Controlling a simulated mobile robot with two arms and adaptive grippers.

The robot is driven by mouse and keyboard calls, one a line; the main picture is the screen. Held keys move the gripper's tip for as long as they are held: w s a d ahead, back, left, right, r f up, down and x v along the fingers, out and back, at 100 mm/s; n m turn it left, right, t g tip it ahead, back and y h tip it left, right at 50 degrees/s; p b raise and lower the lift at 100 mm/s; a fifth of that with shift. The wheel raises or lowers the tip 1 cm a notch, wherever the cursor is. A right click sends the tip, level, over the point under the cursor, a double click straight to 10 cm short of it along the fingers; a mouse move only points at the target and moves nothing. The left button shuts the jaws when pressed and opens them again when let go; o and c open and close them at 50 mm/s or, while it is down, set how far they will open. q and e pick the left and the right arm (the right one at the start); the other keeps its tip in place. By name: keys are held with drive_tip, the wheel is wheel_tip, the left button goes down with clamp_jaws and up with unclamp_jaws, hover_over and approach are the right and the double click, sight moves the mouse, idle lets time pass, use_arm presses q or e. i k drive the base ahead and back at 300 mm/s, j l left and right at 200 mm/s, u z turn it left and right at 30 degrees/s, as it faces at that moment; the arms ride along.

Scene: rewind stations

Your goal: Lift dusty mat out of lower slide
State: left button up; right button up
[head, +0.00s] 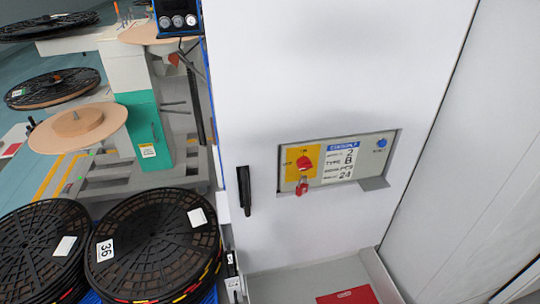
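I cannot identify a dusty mat or a lower slide in the head view. A flat red piece (348,296) lies low at the bottom edge, in front of the cabinet, and is cut off by the picture; I cannot tell what it is. Neither of my grippers shows.
A tall white cabinet (330,70) fills the middle, with a black handle (244,190) and a recessed control panel (338,162) bearing a red switch. Stacks of black reels (152,245) stand at lower left. Rewind machinery (150,125) stands behind. A pale wall (475,150) closes the right.

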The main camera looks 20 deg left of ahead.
sight(232, 270)
drive_tip(key=u, duration=0.95)
drive_tip(key=k+j+z, duration=0.1)
